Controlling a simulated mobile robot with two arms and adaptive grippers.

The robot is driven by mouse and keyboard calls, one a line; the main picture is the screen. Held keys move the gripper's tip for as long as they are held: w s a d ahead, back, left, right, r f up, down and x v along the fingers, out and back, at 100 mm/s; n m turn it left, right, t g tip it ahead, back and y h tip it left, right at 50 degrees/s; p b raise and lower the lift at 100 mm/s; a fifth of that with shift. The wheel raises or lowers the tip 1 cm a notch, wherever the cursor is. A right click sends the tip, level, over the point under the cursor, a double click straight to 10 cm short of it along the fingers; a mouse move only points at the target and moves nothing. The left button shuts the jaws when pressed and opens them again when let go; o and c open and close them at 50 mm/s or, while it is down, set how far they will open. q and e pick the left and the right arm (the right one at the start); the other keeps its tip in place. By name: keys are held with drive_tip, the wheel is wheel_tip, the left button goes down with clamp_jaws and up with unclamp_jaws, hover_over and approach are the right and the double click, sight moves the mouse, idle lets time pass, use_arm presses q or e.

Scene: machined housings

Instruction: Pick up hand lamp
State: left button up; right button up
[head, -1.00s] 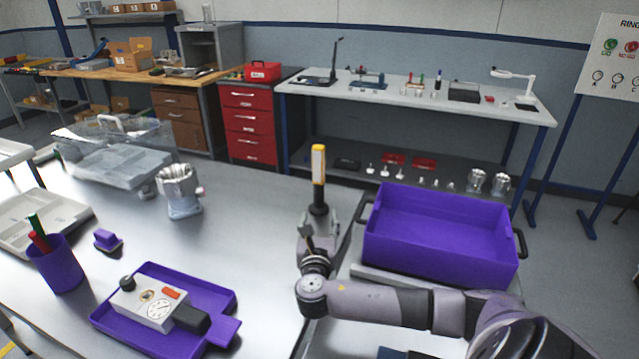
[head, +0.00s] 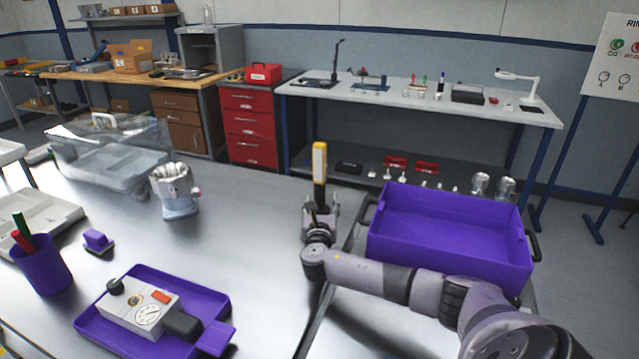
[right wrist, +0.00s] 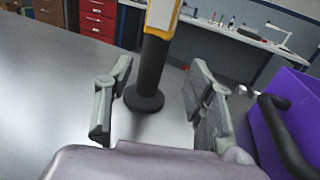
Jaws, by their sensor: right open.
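The hand lamp (head: 319,164) stands upright near the table's far right edge, with a yellow and white head and a dark handle on a round base. In the right wrist view the lamp's black handle (right wrist: 150,75) rises ahead of and between my two fingers. My right gripper (head: 320,214) is open and just on the near side of the lamp, low over the table. It also shows in the right wrist view (right wrist: 160,105), its fingers spread with nothing between the pads that I can tell is touched. My left gripper is not in view.
The table's middle is clear.

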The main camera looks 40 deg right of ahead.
sight(319, 193)
drive_tip(key=shift+x, duration=1.15)
drive_tip(key=w, duration=0.1)
drive_tip(key=w+d, duration=0.1)
drive_tip(key=w, duration=0.1)
drive_tip(key=shift+d+f, duration=0.1)
drive_tip(key=shift+d, duration=0.25)
drive_tip(key=shift+w+d, duration=0.35)
drive_tip(key=shift+d, duration=0.1)
drive_tip(key=shift+c, duration=0.6)
clamp_jaws()
